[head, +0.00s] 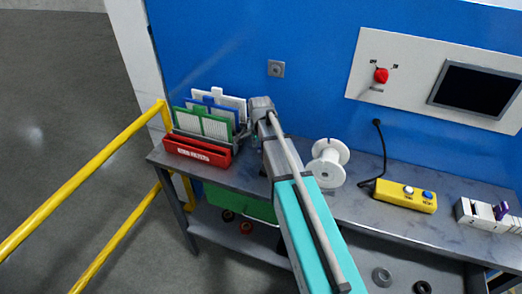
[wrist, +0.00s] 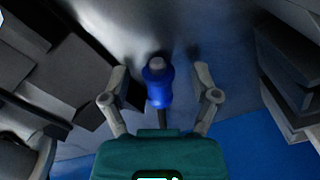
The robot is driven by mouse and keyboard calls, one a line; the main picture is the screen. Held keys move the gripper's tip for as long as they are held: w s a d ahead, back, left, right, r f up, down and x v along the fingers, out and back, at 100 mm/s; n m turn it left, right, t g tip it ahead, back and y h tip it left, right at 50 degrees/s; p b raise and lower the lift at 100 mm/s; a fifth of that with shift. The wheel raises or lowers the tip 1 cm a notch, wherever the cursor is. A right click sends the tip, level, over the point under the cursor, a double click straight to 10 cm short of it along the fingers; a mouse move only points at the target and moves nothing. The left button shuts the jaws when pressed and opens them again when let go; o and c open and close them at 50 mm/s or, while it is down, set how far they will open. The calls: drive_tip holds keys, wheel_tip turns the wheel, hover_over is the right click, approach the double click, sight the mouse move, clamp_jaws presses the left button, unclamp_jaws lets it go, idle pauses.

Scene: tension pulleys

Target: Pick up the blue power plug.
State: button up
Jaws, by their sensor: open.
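The blue power plug (wrist: 158,88) shows in the middle of the wrist view, with a grey tip at its far end and a dark cord or stem at its near end. My gripper (wrist: 160,78) is open, with one finger on each side of the plug. Gaps show between the plug and both fingers, so it is not gripped. In the head view my arm reaches over the bench beside the filter rack, and its end hides the plug and the fingers.
A red rack (head: 198,151) with upright filter panels stands left of my arm on the grey bench (head: 345,203). A white spool (head: 329,163) stands to the right. Farther right are a yellow button box (head: 405,196) and a red switch (head: 381,76) on the wall panel.

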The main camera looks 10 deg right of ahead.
sight(260, 148)
idle(0.3)
clamp_jaws()
drive_tip(key=shift+r, duration=0.2)
idle(0.4)
wheel_tip(260, 148, up, 3)
drive_tip(key=p, duration=0.3)
drive_tip(key=shift+f, duration=0.1)
drive_tip(key=s+d+r+p, duration=0.2)
drive_tip(key=s+r+p, duration=0.7)
drive_tip(key=s, duration=0.4)
drive_tip(key=shift+s+d+r+p, duration=0.4)
drive_tip(key=shift+p, duration=0.1)
drive_tip(key=shift+f, duration=0.1)
